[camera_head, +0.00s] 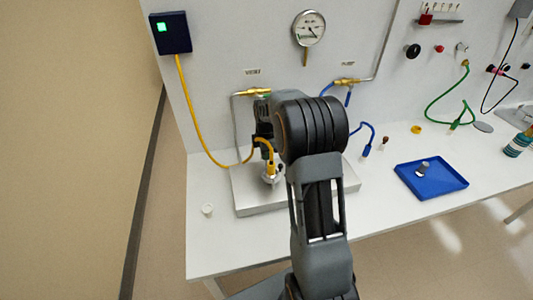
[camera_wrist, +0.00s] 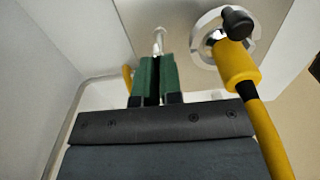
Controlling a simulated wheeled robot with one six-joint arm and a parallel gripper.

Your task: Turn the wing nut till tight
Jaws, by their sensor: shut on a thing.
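My gripper (camera_wrist: 155,75) has green finger pads that are nearly together in the wrist view. A slim pale metal bolt (camera_wrist: 158,40) shows just beyond the fingertips. The wing nut itself is mostly hidden between the pads, and my gripper is shut on it. Beside it, to the right, is a round metal flange (camera_wrist: 205,45), with a yellow hose fitting (camera_wrist: 238,68) and a black knob (camera_wrist: 238,22) in front of it. In the head view, the flange (camera_head: 271,175) stands on the metal plate (camera_head: 250,201), and my arm hides much of the gripper.
A yellow hose (camera_head: 190,110) runs from the black box with a green light (camera_head: 170,33). A gauge (camera_head: 308,28) and brass fittings (camera_head: 345,81) are on the back panel.

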